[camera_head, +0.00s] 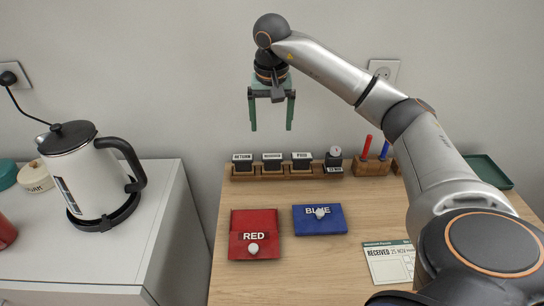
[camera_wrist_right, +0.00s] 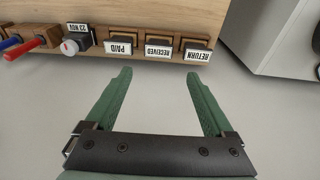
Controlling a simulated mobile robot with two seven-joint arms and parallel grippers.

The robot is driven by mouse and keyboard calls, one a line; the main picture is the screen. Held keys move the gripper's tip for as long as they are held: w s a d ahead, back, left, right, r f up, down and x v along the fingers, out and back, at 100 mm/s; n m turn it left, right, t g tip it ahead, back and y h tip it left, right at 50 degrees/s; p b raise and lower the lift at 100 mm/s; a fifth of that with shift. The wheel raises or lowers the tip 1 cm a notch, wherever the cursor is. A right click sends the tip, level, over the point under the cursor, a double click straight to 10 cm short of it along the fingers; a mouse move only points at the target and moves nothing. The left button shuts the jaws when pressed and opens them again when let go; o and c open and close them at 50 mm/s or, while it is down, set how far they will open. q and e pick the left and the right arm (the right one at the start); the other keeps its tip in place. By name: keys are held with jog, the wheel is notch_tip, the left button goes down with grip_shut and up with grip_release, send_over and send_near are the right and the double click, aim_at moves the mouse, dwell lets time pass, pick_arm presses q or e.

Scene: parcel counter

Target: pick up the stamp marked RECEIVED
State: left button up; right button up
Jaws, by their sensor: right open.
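The stamp marked RECEIVED (camera_head: 272,161) stands in a wooden rack (camera_head: 262,175) at the back of the desk, between the RETURN stamp (camera_head: 242,161) and the PAID stamp (camera_head: 301,161). In the right wrist view the RECEIVED stamp (camera_wrist_right: 158,50) appears upside down, just beyond the gap between my fingertips. My right gripper (camera_head: 271,128) is open and empty, fingers pointing down, with its tips showing above the RECEIVED stamp in the head view. Its green fingers also show in the right wrist view (camera_wrist_right: 159,74). My left gripper is not in view.
A date stamp (camera_head: 333,157) sits at the rack's right end, beside red and blue pens in a holder (camera_head: 372,168). A red pouch (camera_head: 254,222), a blue pouch (camera_head: 320,227) and a paper slip (camera_head: 388,268) lie in front. A kettle (camera_head: 92,170) stands left.

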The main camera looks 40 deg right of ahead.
aim_at(273, 156)
jog(key=f, duration=0.3)
jog(key=d+f, duration=0.1)
jog(key=f, duration=0.3)
jog(key=w+f+b, duration=0.1)
jog(key=f, duration=0.3)
jog(key=shift+d+f, duration=0.15)
jog(key=c, duration=1.1)
